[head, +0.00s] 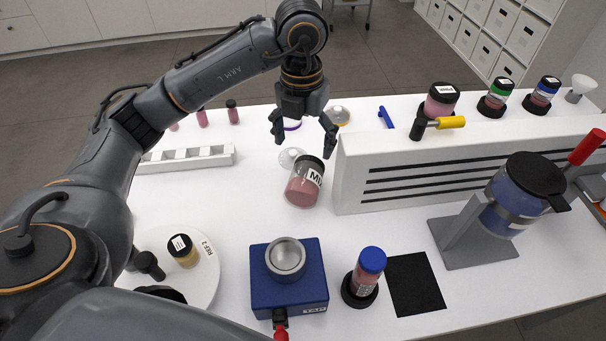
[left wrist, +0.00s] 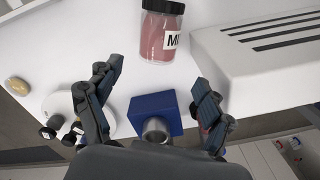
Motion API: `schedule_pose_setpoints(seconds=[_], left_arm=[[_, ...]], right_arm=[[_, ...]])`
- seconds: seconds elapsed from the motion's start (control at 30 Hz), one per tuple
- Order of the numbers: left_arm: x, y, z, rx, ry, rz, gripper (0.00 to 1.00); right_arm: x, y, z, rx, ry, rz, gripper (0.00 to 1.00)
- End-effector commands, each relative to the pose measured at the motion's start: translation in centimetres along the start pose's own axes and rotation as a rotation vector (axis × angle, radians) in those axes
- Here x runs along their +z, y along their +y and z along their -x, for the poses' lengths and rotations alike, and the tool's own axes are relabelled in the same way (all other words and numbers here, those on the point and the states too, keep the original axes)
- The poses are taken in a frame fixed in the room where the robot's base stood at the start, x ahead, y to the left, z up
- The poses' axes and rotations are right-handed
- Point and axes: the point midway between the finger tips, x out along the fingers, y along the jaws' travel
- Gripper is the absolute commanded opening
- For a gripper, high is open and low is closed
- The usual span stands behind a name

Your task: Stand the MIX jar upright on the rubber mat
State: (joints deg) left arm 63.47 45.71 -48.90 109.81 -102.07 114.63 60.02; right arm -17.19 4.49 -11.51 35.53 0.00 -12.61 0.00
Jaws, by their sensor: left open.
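The MIX jar (head: 304,185), clear with pink content, a dark lid and a white label partly reading "MI", appears to lie on its side on the white table, lid pointing away. It touches or nearly touches the white slotted box at its right; I cannot tell which. It also shows in the left wrist view (left wrist: 160,35), at the top. The black square rubber mat (head: 416,284) lies bare at the front right. My left gripper (head: 303,145) is open and empty, above and behind the jar; its fingers also show in the left wrist view (left wrist: 155,80). My right gripper is not seen.
The white slotted box (head: 350,165) rises right of the jar. A blue scale with a metal cup (head: 260,290) and a blue-lidded jar (head: 371,262) stand in front, the latter beside the mat. A blue canister (head: 505,205) stands right. A white plate (head: 205,285) is left.

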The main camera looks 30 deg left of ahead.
Motion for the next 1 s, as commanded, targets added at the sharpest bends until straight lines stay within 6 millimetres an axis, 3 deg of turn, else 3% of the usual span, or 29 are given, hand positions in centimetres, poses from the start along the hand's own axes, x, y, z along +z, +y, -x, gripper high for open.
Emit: schedule_pose_setpoints(seconds=[0.3,0.7,1.0], left_arm=[[-0.7,-0.1,-0.3,0.011,0.022,0.189,0.81],[-0.8,0.0,-7.0,0.011,0.024,0.191,0.81],[-0.7,0.0,-9.4,0.012,0.024,0.191,0.81]], right_arm=[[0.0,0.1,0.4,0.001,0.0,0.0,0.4],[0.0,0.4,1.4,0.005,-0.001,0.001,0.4],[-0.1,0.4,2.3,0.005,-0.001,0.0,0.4]])
